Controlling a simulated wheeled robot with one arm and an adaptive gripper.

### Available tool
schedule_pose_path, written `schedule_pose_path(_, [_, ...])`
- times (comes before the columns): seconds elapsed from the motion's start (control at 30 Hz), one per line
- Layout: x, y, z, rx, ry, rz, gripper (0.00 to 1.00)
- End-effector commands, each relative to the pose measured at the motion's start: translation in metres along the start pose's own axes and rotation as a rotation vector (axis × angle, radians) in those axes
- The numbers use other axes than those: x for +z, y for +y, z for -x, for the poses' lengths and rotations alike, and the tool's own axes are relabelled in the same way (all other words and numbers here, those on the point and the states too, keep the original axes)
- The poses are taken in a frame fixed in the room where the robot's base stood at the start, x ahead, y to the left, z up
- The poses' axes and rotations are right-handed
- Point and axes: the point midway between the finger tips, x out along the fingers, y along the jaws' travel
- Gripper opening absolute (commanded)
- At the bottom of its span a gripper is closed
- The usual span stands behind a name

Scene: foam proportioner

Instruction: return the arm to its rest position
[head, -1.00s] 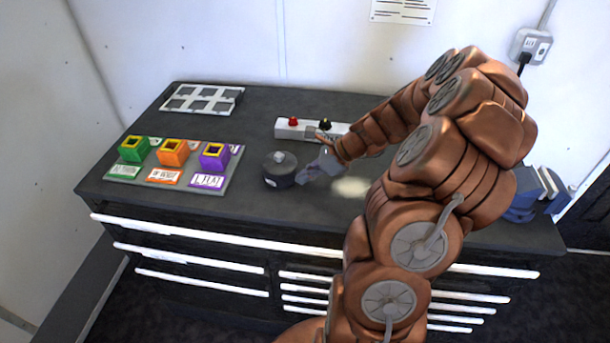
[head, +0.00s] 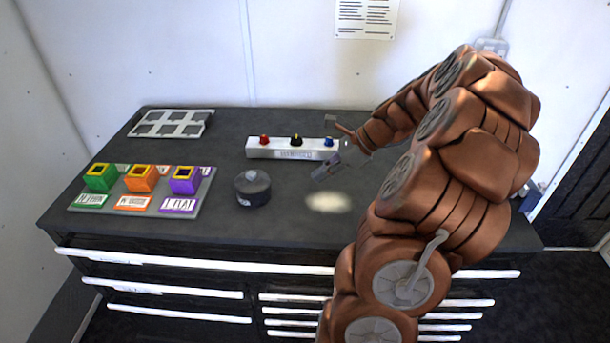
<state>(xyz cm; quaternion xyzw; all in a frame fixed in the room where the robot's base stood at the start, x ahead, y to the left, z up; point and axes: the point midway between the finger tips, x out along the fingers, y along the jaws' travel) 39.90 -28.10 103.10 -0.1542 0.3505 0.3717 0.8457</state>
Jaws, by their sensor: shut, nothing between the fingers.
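My copper-coloured arm reaches in from the lower right over the dark workbench (head: 290,222). My gripper (head: 318,176) is shut and empty. In the picture it is right of the round dark pot (head: 252,190) and just in front of the white control strip (head: 285,153), apart from the pot. The strip carries a red knob (head: 263,140), a black knob (head: 296,140) and a blue knob (head: 328,141). My wrist partly covers the area right of the strip.
A grey slotted plate (head: 172,124) lies behind. A pale patch (head: 328,202) marks the bench. White drawer handles line its front.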

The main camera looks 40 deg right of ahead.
Motion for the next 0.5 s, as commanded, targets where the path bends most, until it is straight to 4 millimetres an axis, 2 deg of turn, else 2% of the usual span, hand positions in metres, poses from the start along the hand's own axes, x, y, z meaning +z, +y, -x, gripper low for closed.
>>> schedule_pose_path(0.33, [0.005,0.003,0.000,0.012,0.005,0.021,0.00])
schedule_pose_path(0.43, [0.022,0.016,-0.011,0.049,0.025,0.102,0.00])
schedule_pose_path(0.5, [0.040,0.032,-0.022,0.093,0.048,0.200,0.00])
